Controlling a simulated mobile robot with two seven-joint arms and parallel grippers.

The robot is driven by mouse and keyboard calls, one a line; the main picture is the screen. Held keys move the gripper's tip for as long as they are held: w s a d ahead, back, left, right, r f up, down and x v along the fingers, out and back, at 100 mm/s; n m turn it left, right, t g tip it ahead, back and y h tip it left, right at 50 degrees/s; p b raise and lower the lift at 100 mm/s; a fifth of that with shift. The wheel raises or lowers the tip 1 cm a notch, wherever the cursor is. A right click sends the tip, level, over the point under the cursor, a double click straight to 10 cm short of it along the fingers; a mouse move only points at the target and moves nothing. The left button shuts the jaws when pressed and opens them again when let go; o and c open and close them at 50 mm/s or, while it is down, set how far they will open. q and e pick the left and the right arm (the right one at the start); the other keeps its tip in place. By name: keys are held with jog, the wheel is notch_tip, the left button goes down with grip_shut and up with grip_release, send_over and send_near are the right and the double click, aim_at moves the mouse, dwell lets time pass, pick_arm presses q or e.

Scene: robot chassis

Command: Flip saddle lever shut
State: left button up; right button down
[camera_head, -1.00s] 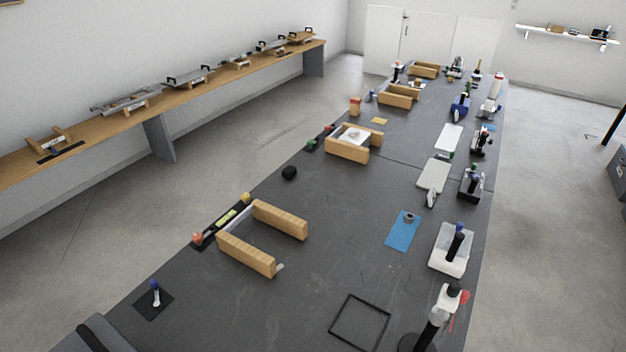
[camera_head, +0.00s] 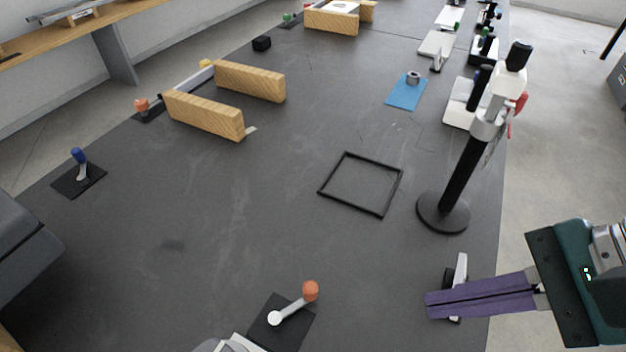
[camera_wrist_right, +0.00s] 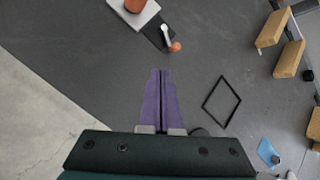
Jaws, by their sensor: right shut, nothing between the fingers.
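A lever with an orange knob (camera_head: 310,291) and a pale arm lies slanted on a black plate (camera_head: 270,335) at the bottom centre of the head view. The lever also shows in the right wrist view (camera_wrist_right: 168,40), past the fingertips. I cannot tell for sure that it is the saddle lever. Another lever with a blue knob (camera_head: 80,160) stands up on a black pad at the left. My right gripper (camera_head: 428,306) has purple fingers, shut and empty, to the right of the orange-knobbed lever and apart from it. The fingers partly cover a small white-and-black fixture (camera_head: 460,270). My left gripper is out of view.
A tall black post (camera_head: 460,175) on a round base stands behind my right gripper. A thin black square frame (camera_head: 383,216) lies flat at mid-table. Two wooden blocks (camera_head: 205,117) stand at the left. The dark table between them is mostly clear.

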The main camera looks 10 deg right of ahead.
aim_at(317, 295)
jog(key=w+d+f+m+t+y+b, duration=0.1)
jog(key=w+d+f+m+b, duration=0.15)
jog(key=f+m+b, duration=0.65)
jog(key=w+a+f, duration=0.1)
jog(key=a+f, duration=0.1)
jog(key=w+a+f+n+b, duration=0.1)
jog(key=w+a+f, duration=0.1)
jog(key=w+a+f+n+b, duration=0.1)
jog(key=a+f, duration=0.2)
jog(key=shift+w+f, duration=0.1)
jog(key=shift+w, duration=0.15)
jog(key=w+a, duration=0.1)
jog(key=a, duration=0.2)
jog(key=shift+w, duration=0.35)
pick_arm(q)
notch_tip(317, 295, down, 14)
pick_arm(e)
jog(key=shift+w+a, duration=0.15)
jog(key=shift+a, duration=0.1)
